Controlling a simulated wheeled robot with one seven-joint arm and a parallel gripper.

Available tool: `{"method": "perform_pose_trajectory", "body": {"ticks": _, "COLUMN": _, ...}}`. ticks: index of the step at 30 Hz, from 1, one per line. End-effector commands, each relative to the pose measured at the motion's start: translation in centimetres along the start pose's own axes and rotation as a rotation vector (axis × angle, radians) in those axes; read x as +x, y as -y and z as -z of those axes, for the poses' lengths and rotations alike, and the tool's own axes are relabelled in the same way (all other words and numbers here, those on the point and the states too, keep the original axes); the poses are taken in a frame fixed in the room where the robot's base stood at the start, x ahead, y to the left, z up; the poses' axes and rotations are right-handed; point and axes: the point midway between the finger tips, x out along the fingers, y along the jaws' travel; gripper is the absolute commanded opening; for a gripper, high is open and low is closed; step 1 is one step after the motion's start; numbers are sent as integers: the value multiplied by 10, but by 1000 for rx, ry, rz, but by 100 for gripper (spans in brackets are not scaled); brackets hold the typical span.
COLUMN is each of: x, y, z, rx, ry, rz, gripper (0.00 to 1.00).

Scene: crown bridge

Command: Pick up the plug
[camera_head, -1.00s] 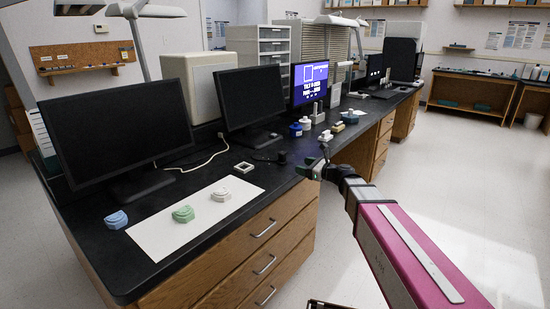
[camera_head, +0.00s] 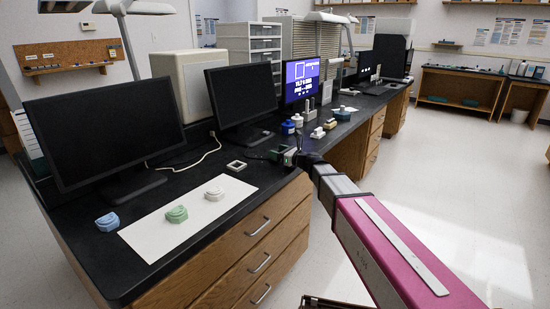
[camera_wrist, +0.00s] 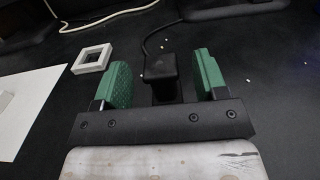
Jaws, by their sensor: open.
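The plug (camera_wrist: 161,69) is a small black block with a thin black cable running from its far end. It lies on the black bench top and shows in the wrist view between the two green fingers of my gripper (camera_wrist: 161,62). The gripper is open, with a gap on each side of the plug. In the head view my gripper (camera_head: 287,156) is low over the bench near its front edge, and the plug there is too small and dark to make out clearly.
A white square frame (camera_wrist: 92,58) lies left of my gripper, near a white sheet (camera_head: 150,240) holding green and white dental models. Two dark monitors (camera_head: 100,133) stand behind. A white cable (camera_wrist: 110,17) lies further back. Small bottles and blocks (camera_head: 318,131) stand to the right.

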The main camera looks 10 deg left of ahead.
Motion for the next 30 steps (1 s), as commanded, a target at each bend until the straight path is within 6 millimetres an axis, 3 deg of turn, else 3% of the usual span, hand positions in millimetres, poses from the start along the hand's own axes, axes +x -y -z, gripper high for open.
{"method": "perform_pose_trajectory", "body": {"ticks": 4, "x": 21, "y": 2, "z": 0, "rx": 0, "ry": 0, "rz": 0, "gripper": 66}}
{"method": "perform_pose_trajectory", "body": {"ticks": 11, "x": 23, "y": 0, "z": 0, "rx": 0, "ry": 0, "rz": 1, "gripper": 66}}
{"method": "perform_pose_trajectory", "body": {"ticks": 12, "x": 23, "y": 0, "z": 0, "rx": 0, "ry": 0, "rz": 1, "gripper": 63}}
{"method": "perform_pose_trajectory", "body": {"ticks": 17, "x": 23, "y": 0, "z": 0, "rx": 0, "ry": 0, "rz": 1, "gripper": 11}}
{"method": "perform_pose_trajectory", "body": {"ticks": 30, "x": 23, "y": 0, "z": -5, "rx": -1, "ry": 0, "rz": 0, "gripper": 11}}
